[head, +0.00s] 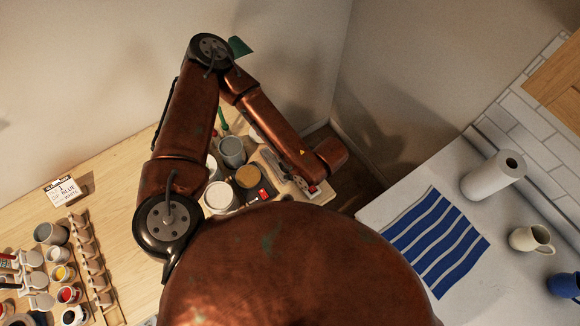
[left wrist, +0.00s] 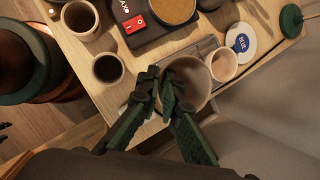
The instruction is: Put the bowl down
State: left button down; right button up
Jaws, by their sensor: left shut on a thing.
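A beige bowl (left wrist: 200,82) shows in the left wrist view near the table's edge. My left gripper (left wrist: 160,88) is shut on the bowl's near wall, with one dark green finger reaching inside the bowl and the other outside. I cannot tell whether the bowl's base touches the table (left wrist: 130,88). In the head view my left arm bends over the back of the table, and its gripper end is at the table's right side. I cannot make out the bowl there. My right gripper is not in view.
Around the bowl stand a dark-filled cup (left wrist: 107,68), a brown mug (left wrist: 80,20), a small cup (left wrist: 223,65) and a labelled disc (left wrist: 241,40). A pan of brown glaze (left wrist: 170,8) sits above. A striped cloth (head: 437,240) lies on the right-hand counter.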

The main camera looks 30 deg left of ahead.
pick_arm(q)
jog(key=w+f, duration=0.2)
jog(key=w+a+f, duration=0.1)
jog(key=f, duration=0.1)
jog(key=w+a+f, duration=0.1)
jog(key=w+f, duration=0.1)
jog(key=shift+w+a+f+p, duration=0.1)
jog(key=shift+w+a+p, duration=0.1)
jog(key=shift+w+p, duration=0.15)
notch_tip(320, 180, down, 3)
jog(key=shift+a+r+p, duration=0.1)
jog(key=shift+p, duration=0.35)
jog(key=shift+f, duration=0.3)
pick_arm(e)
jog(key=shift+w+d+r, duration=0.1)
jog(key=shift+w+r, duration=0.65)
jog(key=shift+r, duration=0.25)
pick_arm(q)
jog(key=shift+f, duration=0.15)
jog(key=c, duration=2.1)
grip_release()
jog(key=b+v, duration=0.1)
jog(key=v, duration=1.1)
jog(key=shift+w+r+b, duration=0.1)
jog(key=shift+r+b, duration=0.1)
jog(key=shift+b, duration=0.15)
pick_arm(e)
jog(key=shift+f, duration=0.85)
